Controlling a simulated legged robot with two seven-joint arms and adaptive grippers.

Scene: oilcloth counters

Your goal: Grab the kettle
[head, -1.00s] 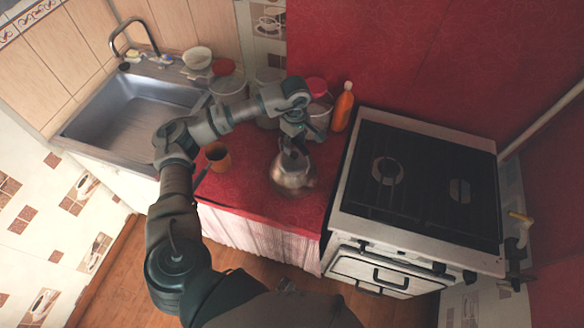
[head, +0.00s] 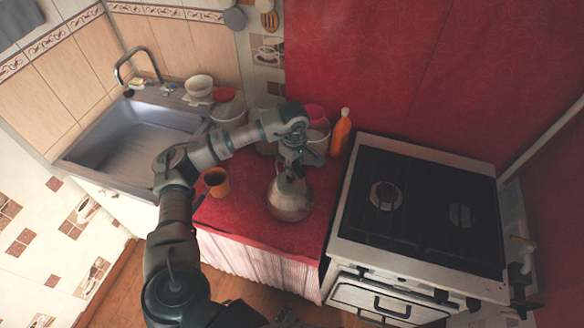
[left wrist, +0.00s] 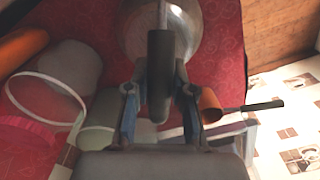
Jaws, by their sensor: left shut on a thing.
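The kettle (head: 289,202) is a rounded, shiny metal vessel at the red-covered counter, between the sink and the stove. My left gripper (head: 290,170) reaches it from above and is shut on its handle. In the left wrist view the dark handle (left wrist: 159,75) passes between the two fingers of the left gripper (left wrist: 158,98), with the metal body of the kettle (left wrist: 190,30) beyond. I cannot tell whether the kettle's base touches the counter. The kettle's top is partly hidden by the gripper. My right gripper is not in view.
An orange-brown cup (head: 216,182) stands left of the kettle. An orange bottle (head: 341,133) and several containers stand behind it. The stove (head: 420,205) is on the right, the sink (head: 135,135) on the left. The red counter (head: 250,225) is clear in front.

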